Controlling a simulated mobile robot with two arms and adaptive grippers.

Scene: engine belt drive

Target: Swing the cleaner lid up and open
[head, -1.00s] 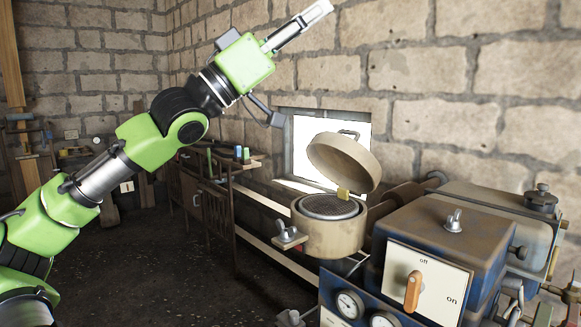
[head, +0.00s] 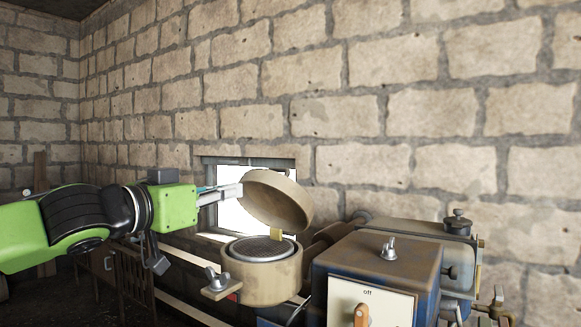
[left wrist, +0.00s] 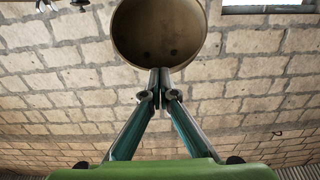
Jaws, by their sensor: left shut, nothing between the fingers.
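The cleaner is a round beige canister (head: 262,287) with a dark mesh inside its open top. Its lid (head: 280,203) is swung up and stands tilted above the canister, joined at a small yellowish hinge piece (head: 276,234). In the left wrist view the lid (left wrist: 158,28) shows its hollow round underside just beyond the fingertips. My left gripper (head: 239,189) is shut and empty, with its tips at the lid's left edge in the head view. The wrist view shows the closed fingertips (left wrist: 160,74) overlapping the lid's lower rim; I cannot tell whether they touch it. My right gripper is not in view.
A blue, worn engine box (head: 380,255) with a wing nut and a switch panel stands right of the canister. A wing-nut bracket (head: 217,284) sticks out on the canister's left. A stone wall with a bright window (head: 230,213) is behind.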

